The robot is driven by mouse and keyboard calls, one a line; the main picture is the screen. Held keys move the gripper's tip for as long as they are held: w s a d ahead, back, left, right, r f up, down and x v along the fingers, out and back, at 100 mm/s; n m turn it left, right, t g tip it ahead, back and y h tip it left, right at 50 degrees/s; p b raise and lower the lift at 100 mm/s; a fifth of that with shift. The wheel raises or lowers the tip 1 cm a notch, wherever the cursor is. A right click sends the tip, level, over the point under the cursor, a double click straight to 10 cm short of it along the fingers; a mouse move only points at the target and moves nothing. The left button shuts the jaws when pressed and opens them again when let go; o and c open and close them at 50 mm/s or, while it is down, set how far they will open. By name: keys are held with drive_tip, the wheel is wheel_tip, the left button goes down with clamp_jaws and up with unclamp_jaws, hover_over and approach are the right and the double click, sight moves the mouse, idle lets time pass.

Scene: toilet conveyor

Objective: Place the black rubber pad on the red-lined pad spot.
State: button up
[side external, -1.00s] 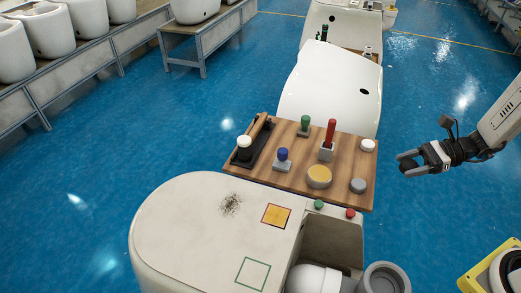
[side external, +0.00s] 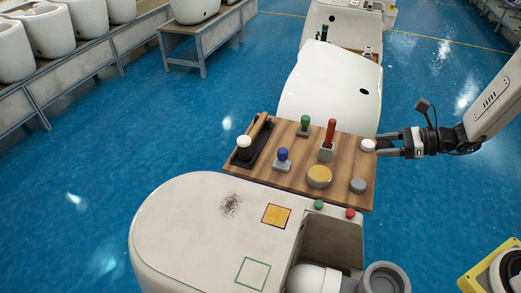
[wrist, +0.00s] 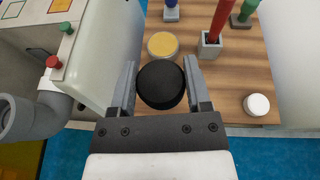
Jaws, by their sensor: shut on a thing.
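The black rubber pad (wrist: 161,84) is a round black disc between the two fingers of my gripper (wrist: 160,70) in the wrist view. My gripper is shut on it. In the side view my gripper (side external: 383,143) is at the right edge of the wooden board, near the white round piece; the pad is hard to tell from the dark fingers there. The red-lined pad spot (side external: 276,215) is a square with a yellow-orange fill on the white surface, left of my gripper and nearer the camera. Part of it shows at the wrist view's top edge (wrist: 60,5).
A green-lined square (side external: 252,273) lies nearby.

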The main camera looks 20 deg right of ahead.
drive_tip(key=w+a+r+m+t+h, duration=0.2)
drive_tip(key=w+m+t+h, duration=0.1)
drive_tip(key=w+m+h, duration=0.1)
drive_tip(key=shift+w+a+r+m, duration=0.3)
drive_tip(key=shift+w+a+m, duration=0.1)
idle(0.4)
drive_tip(key=s+d+f+n+g+y, duration=0.2)
drive_tip(key=s+d+n+g+y, duration=0.1)
drive_tip(key=s+n, duration=0.1)
drive_tip(key=s+d+f+n+g+y, duration=0.2)
drive_tip(key=s+n+g+y, duration=0.1)
drive_tip(key=s, duration=0.4)
drive_tip(key=shift+d+f+n+g, duration=0.3)
drive_tip(key=shift+d+n+g, duration=0.1)
drive_tip(key=w+f, duration=0.2)
drive_tip(key=w, duration=0.2)
drive_tip(key=w+d+f, duration=0.1)
drive_tip(key=w+f, duration=0.2)
drive_tip(key=w, duration=0.1)
drive_tip(key=w+f, duration=0.3)
drive_tip(key=w, duration=0.1)
drive_tip(key=shift+d, duration=0.25)
drive_tip(key=shift+w+f, duration=0.35)
